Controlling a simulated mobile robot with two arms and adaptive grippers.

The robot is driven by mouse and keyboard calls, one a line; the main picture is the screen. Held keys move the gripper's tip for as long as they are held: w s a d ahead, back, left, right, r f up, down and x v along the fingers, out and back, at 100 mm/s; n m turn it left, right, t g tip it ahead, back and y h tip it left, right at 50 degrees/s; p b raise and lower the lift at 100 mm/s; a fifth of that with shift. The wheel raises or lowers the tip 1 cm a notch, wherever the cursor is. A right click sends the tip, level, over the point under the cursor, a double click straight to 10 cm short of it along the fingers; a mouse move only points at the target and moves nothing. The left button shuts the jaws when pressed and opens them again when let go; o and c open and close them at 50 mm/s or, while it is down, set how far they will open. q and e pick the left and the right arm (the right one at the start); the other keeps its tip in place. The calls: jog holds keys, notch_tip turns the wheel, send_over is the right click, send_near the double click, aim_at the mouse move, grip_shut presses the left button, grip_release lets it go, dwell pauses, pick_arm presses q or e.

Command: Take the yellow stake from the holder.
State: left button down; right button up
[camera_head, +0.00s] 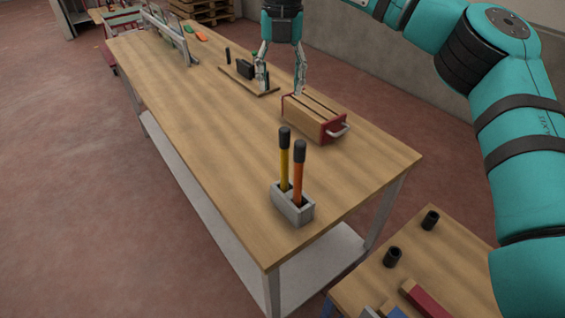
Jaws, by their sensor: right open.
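The yellow stake (284,165) stands upright in the left slot of a grey block holder (293,211) near the front end of the workbench. It has a black top. An orange stake (298,178) with a black top stands right beside it in the same holder. My right gripper (282,88) points down over the bench, farther back than the holder, with its fingers spread and nothing between them. It is near a red-ended wooden box and apart from both stakes. My left gripper does not show.
A wooden box with red ends and a handle (315,113) sits behind the holder. A small board with black items (250,82) lies farther back. A lower table (450,255) with black cups is at the front right. The bench's left front is clear.

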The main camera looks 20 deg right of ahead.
aim_at(284, 128)
jog(key=f+p, duration=0.1)
jog(key=f, duration=0.2)
jog(key=f+p, duration=0.1)
jog(key=f, duration=0.3)
jog(key=f+p, duration=0.1)
jog(key=f, duration=0.3)
jog(key=shift+s+d+f, duration=0.1)
jog(key=shift+d, duration=0.3)
notch_tip(284, 128, down, 5)
jog(key=p, duration=0.3)
jog(key=shift+s, duration=0.15)
jog(key=shift+f, duration=0.2)
grip_shut()
